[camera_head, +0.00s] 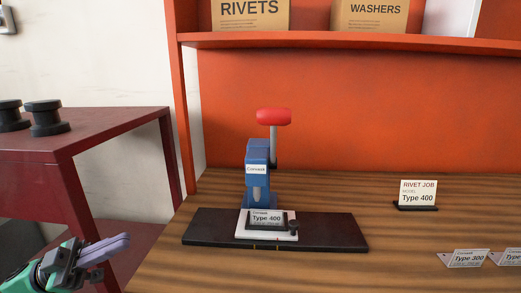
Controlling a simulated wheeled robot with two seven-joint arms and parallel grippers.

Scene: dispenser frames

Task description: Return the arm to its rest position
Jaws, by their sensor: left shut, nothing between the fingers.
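My left gripper (106,250) is at the lower left, over the gap between the dark red side table and the wooden bench. Its fingers are together and nothing is between them. It is apart from the blue press (257,185), which has a red knob on its lever (274,117). A plate labelled Type 400 (266,218) lies in a white holder (252,233) at the foot of the press. My right gripper is not in the picture.
The press stands on a black base (340,230) on the wooden bench (400,240). A Type 400 job card (417,194) stands to the right. A Type 300 plate (467,259) lies at the front right. A dark red side table (90,132) is at left.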

